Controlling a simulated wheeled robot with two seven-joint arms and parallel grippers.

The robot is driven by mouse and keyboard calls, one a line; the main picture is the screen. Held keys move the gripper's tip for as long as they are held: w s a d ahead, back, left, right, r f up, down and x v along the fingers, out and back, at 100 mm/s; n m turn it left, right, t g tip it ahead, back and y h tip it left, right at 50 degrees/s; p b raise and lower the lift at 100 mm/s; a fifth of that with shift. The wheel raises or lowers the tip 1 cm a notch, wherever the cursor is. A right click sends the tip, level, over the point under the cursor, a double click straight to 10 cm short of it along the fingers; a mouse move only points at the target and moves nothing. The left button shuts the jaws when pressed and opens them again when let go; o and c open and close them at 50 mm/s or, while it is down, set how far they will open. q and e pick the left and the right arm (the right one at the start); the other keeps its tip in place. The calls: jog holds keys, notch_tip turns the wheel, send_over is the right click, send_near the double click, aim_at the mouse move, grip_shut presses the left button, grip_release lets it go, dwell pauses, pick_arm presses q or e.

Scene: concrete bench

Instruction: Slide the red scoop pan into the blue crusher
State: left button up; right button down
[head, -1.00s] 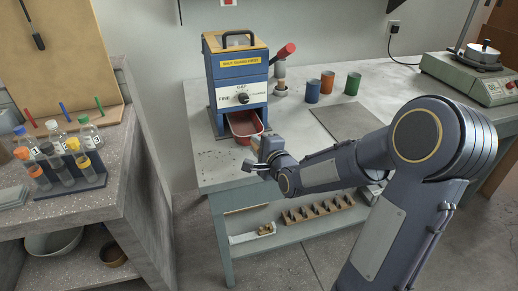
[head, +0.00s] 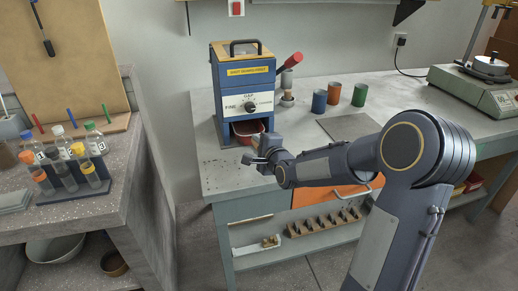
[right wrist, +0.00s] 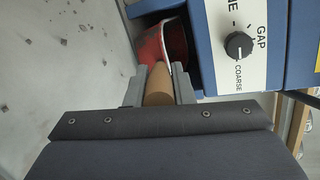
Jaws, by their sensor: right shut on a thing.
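The blue crusher (head: 243,88) stands at the back left of the grey bench, with a yellow label, a dial and a dark opening at its base. The red scoop pan (head: 248,128) is partly inside that opening, its front end still showing. In the right wrist view the red pan (right wrist: 163,44) lies under the crusher's front panel (right wrist: 238,40), with its inner end hidden. My right gripper (head: 262,147) is shut on the pan's tan handle (right wrist: 159,86), close in front of the crusher. My left gripper is not in view.
Blue, orange and green cups (head: 333,92) stand right of the crusher, beside a red-handled tool (head: 288,72). A grey mat (head: 349,127) lies on the bench. A rack of capped tubes (head: 72,185) stands on the left counter. Dark crumbs dot the bench.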

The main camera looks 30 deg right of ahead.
jog(key=shift+w+d+b, duration=0.2)
jog(key=shift+w, duration=0.6)
jog(key=shift+w+d+b, duration=0.15)
jog(key=shift+w, duration=0.6)
jog(key=c, duration=1.2)
grip_release()
jog(key=shift+f, duration=0.1)
jog(key=shift+o, duration=0.2)
jog(key=shift+s, duration=0.1)
jog(key=v, duration=0.7)
jog(key=shift+s, duration=0.3)
